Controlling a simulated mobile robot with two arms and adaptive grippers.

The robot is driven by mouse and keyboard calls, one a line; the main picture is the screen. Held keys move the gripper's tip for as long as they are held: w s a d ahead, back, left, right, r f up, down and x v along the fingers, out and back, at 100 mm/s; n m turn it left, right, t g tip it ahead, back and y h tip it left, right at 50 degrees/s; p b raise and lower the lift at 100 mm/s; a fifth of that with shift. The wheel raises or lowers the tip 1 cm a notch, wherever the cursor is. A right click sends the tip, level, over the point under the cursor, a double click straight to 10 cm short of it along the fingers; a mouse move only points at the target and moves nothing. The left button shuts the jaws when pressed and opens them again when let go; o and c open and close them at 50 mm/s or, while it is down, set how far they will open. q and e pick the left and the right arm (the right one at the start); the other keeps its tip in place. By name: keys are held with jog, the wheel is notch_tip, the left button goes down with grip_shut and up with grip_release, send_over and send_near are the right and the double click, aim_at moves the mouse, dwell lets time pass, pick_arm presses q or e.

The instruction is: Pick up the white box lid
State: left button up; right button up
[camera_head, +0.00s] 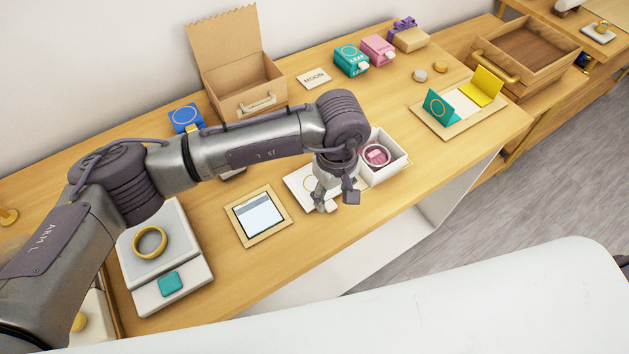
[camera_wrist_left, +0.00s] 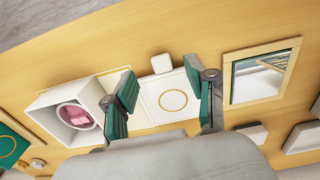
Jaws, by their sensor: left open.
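The white box lid (camera_head: 301,181) is a flat white square with a gold ring printed on it, lying on the wooden counter. In the head view my left gripper (camera_head: 337,195) hangs over it and hides part of it. In the left wrist view the lid (camera_wrist_left: 172,111) shows between the two fingers of my left gripper (camera_wrist_left: 165,93), which is open and empty. I cannot tell how high the fingers are above it. The open white box (camera_head: 392,169) stands just right of the lid, with a pink item (camera_head: 376,155) inside. My right gripper is not in view.
A small white block (camera_wrist_left: 161,63) sits by the lid's edge. A framed panel (camera_head: 259,216) lies left of the lid, and a scale with a gold ring (camera_head: 149,242) stands farther left. A cardboard box (camera_head: 240,75) stands behind. Bare counter lies in front.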

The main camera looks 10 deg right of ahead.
aim_at(333, 208)
pick_arm(q)
jog(key=f, duration=0.1)
jog(key=f+p, duration=0.1)
jog(key=f, duration=0.1)
jog(key=shift+s+f+p, duration=0.2)
jog(key=shift+s+p, duration=0.1)
jog(key=shift+f, duration=0.3)
grip_shut()
